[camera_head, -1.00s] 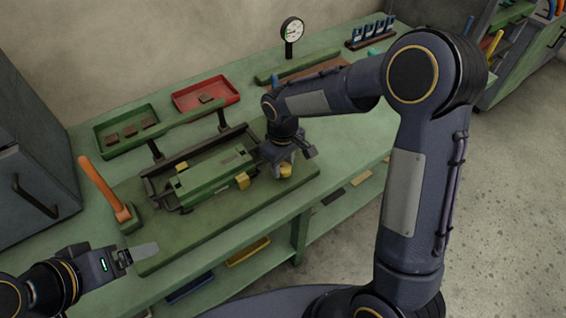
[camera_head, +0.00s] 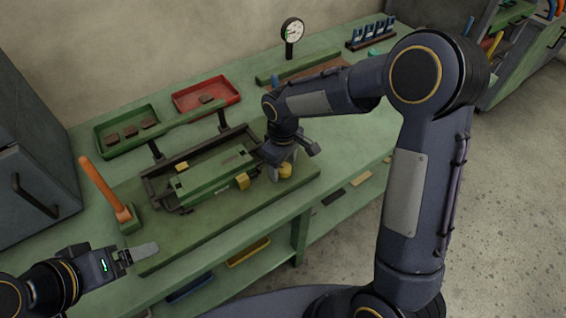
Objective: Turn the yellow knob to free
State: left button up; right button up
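The yellow knob (camera_head: 285,171) is at the right end of the green fixture base, right of the green roller block (camera_head: 212,173). My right gripper (camera_head: 282,165) points down at the knob, its fingers right at it and partly covering it. I cannot tell whether they press on it. My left gripper (camera_head: 145,253) is at the lower left, in front of the base's front left corner and away from the knob. It holds nothing visible, and its finger gap does not show.
An orange-handled lever (camera_head: 101,187) stands left of the block. A second yellow piece (camera_head: 242,181) is on the block's front right. Green (camera_head: 112,130) and red (camera_head: 205,94) trays, a dial gauge (camera_head: 292,31) and a blue-topped rack (camera_head: 370,34) stand behind.

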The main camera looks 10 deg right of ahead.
aim_at(283, 167)
notch_tip(283, 167, up, 7)
jog(key=shift+r, duration=0.4)
dwell(0.6)
